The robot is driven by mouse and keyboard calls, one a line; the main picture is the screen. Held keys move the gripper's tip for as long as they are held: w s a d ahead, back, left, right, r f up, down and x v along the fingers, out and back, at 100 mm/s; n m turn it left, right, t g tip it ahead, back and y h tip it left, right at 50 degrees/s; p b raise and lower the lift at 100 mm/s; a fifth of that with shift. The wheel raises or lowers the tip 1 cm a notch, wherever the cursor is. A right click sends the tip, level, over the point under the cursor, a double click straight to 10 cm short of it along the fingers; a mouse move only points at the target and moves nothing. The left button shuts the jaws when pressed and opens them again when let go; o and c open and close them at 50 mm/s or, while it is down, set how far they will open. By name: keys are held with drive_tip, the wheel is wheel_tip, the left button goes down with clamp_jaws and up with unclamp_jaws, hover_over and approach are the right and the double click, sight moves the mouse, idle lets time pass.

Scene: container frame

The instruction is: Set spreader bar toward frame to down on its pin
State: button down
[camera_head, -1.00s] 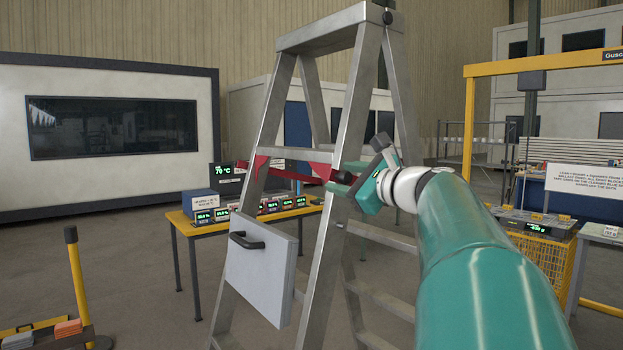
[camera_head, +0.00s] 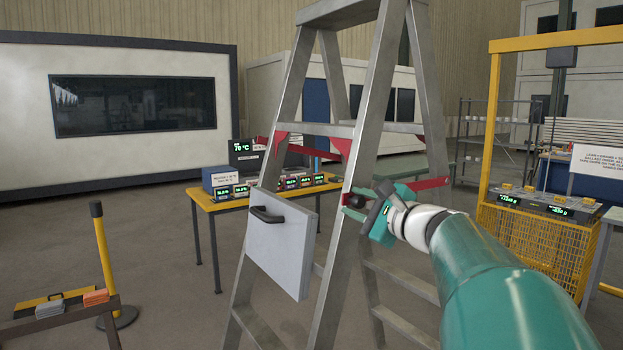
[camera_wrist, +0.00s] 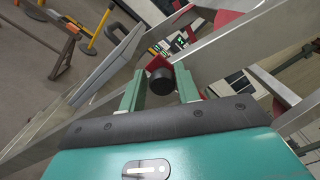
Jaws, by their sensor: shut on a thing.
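A grey metal stepladder frame (camera_head: 366,110) stands in front of me with red brackets under its upper tread. A red spreader bar (camera_head: 430,184) shows at the ladder's right side, running right from beside my gripper toward the rear leg. My gripper (camera_head: 357,198) is at the near right leg, below the upper tread. In the wrist view its two green fingers (camera_wrist: 159,88) are closed around a round black knob (camera_wrist: 160,76), with a red part (camera_wrist: 190,62) just behind it. The pin is not clearly visible, and I cannot tell whether the bar is seated on it.
A light grey panel (camera_head: 280,245) with a black handle hangs on the ladder's left side. A yellow table (camera_head: 235,203) with displays stands behind. A yellow post (camera_head: 103,255) and low bench are at left; a yellow mesh cage (camera_head: 535,250) is at right.

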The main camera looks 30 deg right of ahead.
drive_tip(key=shift+s+d+f, duration=0.1)
drive_tip(key=shift+d+f, duration=0.1)
drive_tip(key=shift+f, duration=0.75)
drive_tip(key=c, duration=1.1)
unclamp_jaws()
drive_tip(key=shift+c, duration=0.2)
drive_tip(key=shift+a+r, duration=0.1)
drive_tip(key=s, duration=1.3)
drive_tip(key=shift+s+d, duration=0.2)
drive_tip(key=shift+s, duration=0.2)
drive_tip(key=shift+w, duration=0.1)
